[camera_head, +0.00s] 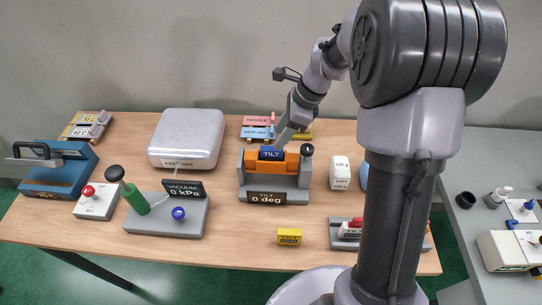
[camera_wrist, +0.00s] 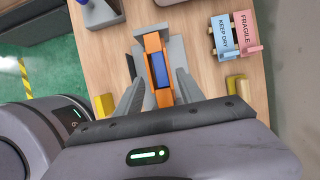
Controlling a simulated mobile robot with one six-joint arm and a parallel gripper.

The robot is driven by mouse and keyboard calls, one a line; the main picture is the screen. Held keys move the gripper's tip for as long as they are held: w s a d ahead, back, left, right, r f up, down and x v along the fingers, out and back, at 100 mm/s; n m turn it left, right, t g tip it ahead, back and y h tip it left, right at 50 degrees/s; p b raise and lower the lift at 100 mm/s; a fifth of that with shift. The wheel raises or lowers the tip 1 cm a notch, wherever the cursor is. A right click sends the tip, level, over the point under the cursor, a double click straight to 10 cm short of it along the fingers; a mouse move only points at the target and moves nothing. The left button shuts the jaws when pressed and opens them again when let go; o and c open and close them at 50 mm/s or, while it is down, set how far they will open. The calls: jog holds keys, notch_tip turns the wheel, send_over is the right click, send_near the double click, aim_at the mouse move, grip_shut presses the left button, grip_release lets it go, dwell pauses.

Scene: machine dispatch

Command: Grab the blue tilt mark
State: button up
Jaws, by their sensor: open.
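The blue tilt mark (camera_head: 271,153) is a small blue block lettered TILT. It sits on the orange bar of the grey tilt stand (camera_head: 247,184), whose plate reads "TILT 0 deg". In the wrist view the blue mark (camera_wrist: 162,78) lies within an orange frame, between my two grey fingers. My gripper (camera_head: 282,140) is above and just behind the mark in the head view. In the wrist view my gripper (camera_wrist: 160,88) is open, with a finger on each side of the orange part. I cannot tell whether the fingers touch anything.
Blue KEEP DRY (camera_head: 258,133) and pink FRAGILE (camera_head: 258,120) tags stand behind the stand. A yellow block (camera_head: 289,236) lies in front. A white 120 g block (camera_head: 340,172) is to the right. The vacuum station (camera_head: 165,215) stands left. Bare wood lies between them.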

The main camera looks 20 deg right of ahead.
aim_at(272, 156)
jog(key=b+x, duration=0.1)
jog(key=x, duration=0.5)
jog(key=shift+d+f+b, duration=0.15)
jog(key=shift+f+b, duration=0.05)
jog(key=shift+b, duration=0.2)
jog(key=shift+r, duration=0.1)
jog(key=shift+c, duration=1)
grip_shut()
